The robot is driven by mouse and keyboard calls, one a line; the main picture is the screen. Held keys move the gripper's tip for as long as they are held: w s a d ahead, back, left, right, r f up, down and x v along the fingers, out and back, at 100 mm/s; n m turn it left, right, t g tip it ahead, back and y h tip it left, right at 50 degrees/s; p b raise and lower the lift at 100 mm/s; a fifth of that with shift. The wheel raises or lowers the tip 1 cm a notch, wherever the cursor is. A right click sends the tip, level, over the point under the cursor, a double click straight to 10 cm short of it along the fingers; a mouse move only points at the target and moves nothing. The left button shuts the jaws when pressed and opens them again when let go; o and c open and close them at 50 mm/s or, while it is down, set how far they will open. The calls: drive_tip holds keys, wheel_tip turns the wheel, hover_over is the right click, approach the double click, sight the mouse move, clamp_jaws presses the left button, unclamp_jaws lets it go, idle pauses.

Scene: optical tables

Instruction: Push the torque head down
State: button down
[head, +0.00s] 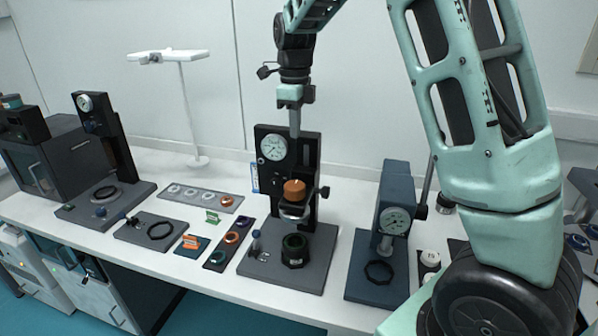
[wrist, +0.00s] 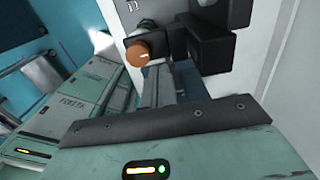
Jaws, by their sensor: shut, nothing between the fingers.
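The middle test stand has a dark upright plate (head: 305,150) with a round white gauge (head: 272,147). An orange-topped head, which I take to be the torque head (head: 295,188), sits on its front above a dark ring fixture (head: 295,250) on the base, with a gap between them. The orange top also shows in the wrist view (wrist: 138,53). My gripper (head: 295,134) is shut and empty, pointing down above the orange top, apart from it in the head view. In the wrist view my fingers (wrist: 160,88) reach toward the orange top; contact there is unclear.
A blue-grey gauge press (head: 392,205) stands close on the right. Another gauge stand (head: 105,135) is at the left. Trays with rings (head: 200,198) and small coloured parts lie between. A white post with a crossbar (head: 180,100) rises at the back.

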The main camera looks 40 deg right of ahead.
sight(295, 177)
wheel_tip(295, 177, down, 14)
drive_tip(key=p, duration=0.5)
drive_tip(key=shift+a, duration=0.1)
drive_tip(key=shift+f, duration=0.1)
wheel_tip(295, 177, down, 10)
drive_tip(key=b, duration=0.6)
drive_tip(key=shift+f, duration=0.25)
drive_tip(key=shift+s, duration=0.15)
